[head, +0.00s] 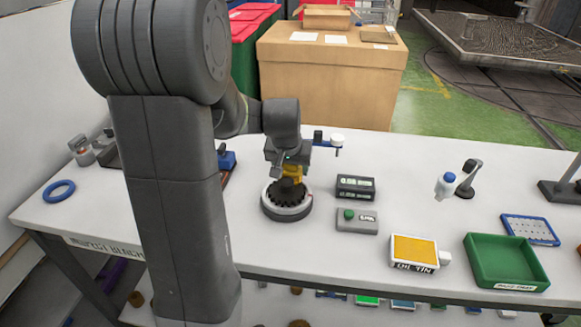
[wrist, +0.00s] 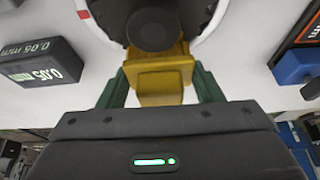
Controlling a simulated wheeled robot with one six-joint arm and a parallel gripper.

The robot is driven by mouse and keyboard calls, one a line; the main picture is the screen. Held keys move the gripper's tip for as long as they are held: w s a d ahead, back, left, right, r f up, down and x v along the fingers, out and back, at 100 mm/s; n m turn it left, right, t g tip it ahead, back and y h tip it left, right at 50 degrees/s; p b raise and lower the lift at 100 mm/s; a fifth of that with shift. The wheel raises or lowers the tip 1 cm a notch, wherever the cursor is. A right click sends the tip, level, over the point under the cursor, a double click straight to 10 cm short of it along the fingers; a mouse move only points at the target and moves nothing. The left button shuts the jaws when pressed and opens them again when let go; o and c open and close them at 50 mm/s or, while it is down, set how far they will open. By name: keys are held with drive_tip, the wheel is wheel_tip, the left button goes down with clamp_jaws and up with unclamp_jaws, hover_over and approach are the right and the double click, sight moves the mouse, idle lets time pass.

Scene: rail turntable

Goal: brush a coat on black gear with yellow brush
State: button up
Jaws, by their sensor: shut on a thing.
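My gripper (head: 290,165) is shut on the yellow brush (wrist: 160,82), whose yellow body sits between the two green fingers (wrist: 160,90) in the wrist view. In the head view the brush (head: 291,172) points down over the black gear (head: 284,193). The gear lies on a round turntable with a pale rim (head: 287,214). In the wrist view a dark round piece (wrist: 153,27) lies at the brush's far end, over or on the gear (wrist: 108,14). I cannot tell whether the brush touches the gear.
A dark display block (head: 355,187) and a grey box with a green button (head: 357,219) stand right of the turntable. Further right are an oil tin (head: 413,252), a green tray (head: 505,262) and a blue-capped bottle (head: 445,186). A blue ring (head: 59,191) lies far left.

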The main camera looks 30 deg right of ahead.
drive_tip(key=shift+r+p, duration=2.55)
drive_tip(key=shift+r, duration=1.05)
drive_tip(key=shift+f, duration=0.1)
